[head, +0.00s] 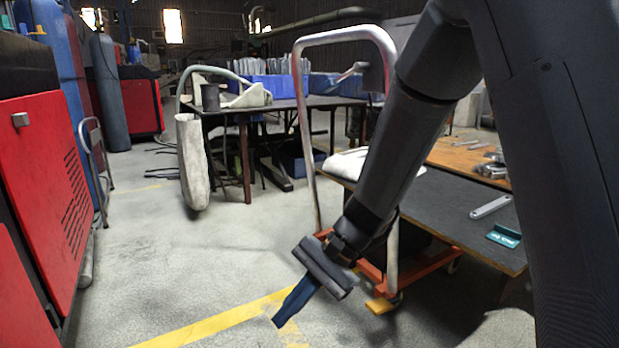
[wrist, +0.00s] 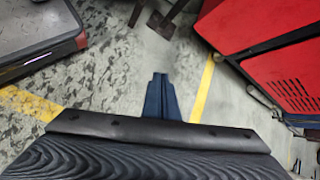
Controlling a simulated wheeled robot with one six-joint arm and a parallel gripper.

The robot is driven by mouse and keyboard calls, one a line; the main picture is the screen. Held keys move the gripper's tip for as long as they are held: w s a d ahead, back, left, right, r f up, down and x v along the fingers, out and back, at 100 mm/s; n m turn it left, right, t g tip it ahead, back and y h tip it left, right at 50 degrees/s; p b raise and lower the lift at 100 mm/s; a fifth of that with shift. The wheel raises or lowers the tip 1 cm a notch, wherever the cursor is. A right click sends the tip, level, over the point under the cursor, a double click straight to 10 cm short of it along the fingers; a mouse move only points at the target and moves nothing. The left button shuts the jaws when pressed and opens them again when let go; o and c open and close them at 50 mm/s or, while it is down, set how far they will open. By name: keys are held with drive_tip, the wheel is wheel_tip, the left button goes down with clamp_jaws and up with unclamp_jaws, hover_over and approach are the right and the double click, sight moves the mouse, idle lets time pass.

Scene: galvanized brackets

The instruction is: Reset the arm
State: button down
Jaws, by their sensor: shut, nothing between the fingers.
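My arm comes down from the upper right in the head view. My gripper (head: 280,320) hangs over the grey floor near a yellow floor line, in front of an orange-based trolley. Its dark blue fingers are together with nothing between them. In the wrist view my gripper (wrist: 159,76) also shows its fingers close together, pointing at bare floor. It touches nothing that I can see.
A trolley (head: 436,213) with a black top stands right of my gripper, holding a bracket (head: 490,207) and a teal item (head: 504,236). A red machine (head: 45,185) stands at left. A work table (head: 290,104) is behind. Open floor (head: 150,250) lies between.

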drive_tip(key=s+d+r+n+t+h, duration=0.1)
drive_tip(key=s+r+n+h, duration=0.15)
drive_tip(key=s+n, duration=0.35)
drive_tip(key=s+d+r+n+t+h, duration=0.1)
drive_tip(key=s+r+n+h, duration=0.2)
drive_tip(key=s, duration=0.4)
drive_tip(key=s+d+r+n+t+h, duration=0.1)
drive_tip(key=s+r+n, duration=0.4)
drive_tip(key=s, duration=0.2)
drive_tip(key=d+r+m+p, duration=0.2)
drive_tip(key=d+r+p, duration=0.5)
drive_tip(key=p, duration=0.5)
drive_tip(key=d+r+m+h+p, duration=0.1)
drive_tip(key=d+r+m+p, duration=0.1)
drive_tip(key=d+r+p, duration=0.5)
drive_tip(key=d+r+m+p, duration=0.3)
drive_tip(key=d+r+p, duration=0.3)
drive_tip(key=r+p, duration=0.8)
drive_tip(key=p, duration=0.5)
drive_tip(key=shift+w+d+r, duration=0.2)
drive_tip(key=shift+w+d, duration=0.05)
drive_tip(key=shift+d, duration=0.15)
